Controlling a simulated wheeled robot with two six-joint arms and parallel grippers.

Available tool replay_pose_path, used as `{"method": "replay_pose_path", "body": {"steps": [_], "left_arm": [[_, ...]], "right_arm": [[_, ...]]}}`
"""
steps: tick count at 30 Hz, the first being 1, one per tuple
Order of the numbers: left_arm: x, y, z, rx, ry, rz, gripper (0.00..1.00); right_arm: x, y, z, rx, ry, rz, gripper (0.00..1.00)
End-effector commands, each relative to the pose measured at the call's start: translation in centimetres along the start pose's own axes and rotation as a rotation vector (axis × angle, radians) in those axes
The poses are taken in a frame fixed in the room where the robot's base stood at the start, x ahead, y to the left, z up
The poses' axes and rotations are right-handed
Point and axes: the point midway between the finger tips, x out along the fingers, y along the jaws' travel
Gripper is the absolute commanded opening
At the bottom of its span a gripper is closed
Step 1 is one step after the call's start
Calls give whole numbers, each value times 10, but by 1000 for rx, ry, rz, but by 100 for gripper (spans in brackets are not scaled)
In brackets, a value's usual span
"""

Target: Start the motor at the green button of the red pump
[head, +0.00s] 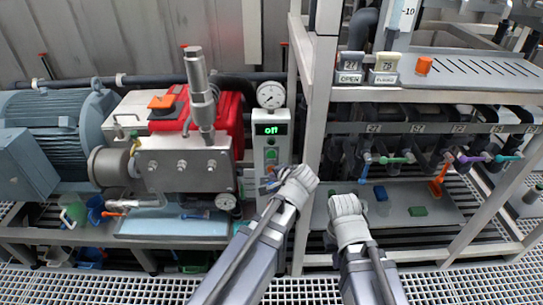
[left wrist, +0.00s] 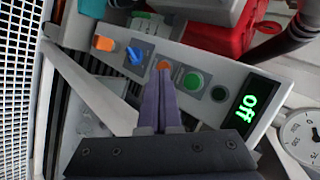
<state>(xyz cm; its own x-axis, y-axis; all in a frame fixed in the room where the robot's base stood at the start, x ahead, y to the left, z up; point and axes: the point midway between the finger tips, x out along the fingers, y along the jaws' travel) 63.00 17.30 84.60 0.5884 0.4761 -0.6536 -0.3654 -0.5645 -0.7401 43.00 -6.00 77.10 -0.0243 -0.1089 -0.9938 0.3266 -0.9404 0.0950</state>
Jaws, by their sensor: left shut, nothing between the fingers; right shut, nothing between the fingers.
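The red pump (head: 231,118) sits behind a steel pump head at the left of the head view; its red casing also shows in the left wrist view (left wrist: 222,20). Right of it stands a pale control panel (head: 285,140) with a lit green display (head: 268,130) reading "off". The green button (left wrist: 193,81) lies between a dark round part and an orange button in the left wrist view. My left gripper (left wrist: 161,75) is shut and empty, its fingertips over the panel by the orange button, beside the green one. Contact cannot be told. My right gripper (head: 344,202) is shut and empty before the rack.
A blue knob (left wrist: 135,55) and an orange knob (left wrist: 104,43) sit further along the panel. A round gauge (head: 271,95) tops the panel. A rack post (head: 317,110) stands just right of it. The rack holds several coloured valve handles.

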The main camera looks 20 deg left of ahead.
Motion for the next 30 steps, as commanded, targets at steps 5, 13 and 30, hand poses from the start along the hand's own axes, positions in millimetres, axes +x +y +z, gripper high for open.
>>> {"method": "replay_pose_path", "body": {"steps": [5, 13, 30], "left_arm": [[16, -11, -12, -1, -2, 0, 0], [42, -30, -31, -1, -1, 0, 0], [52, -38, -37, 0, -1, 0, 0]], "right_arm": [[0, 0, 0, 0, 0, 0, 0], [0, 0, 0, 0, 0, 0, 0], [0, 0, 0, 0, 0, 0, 0]]}}
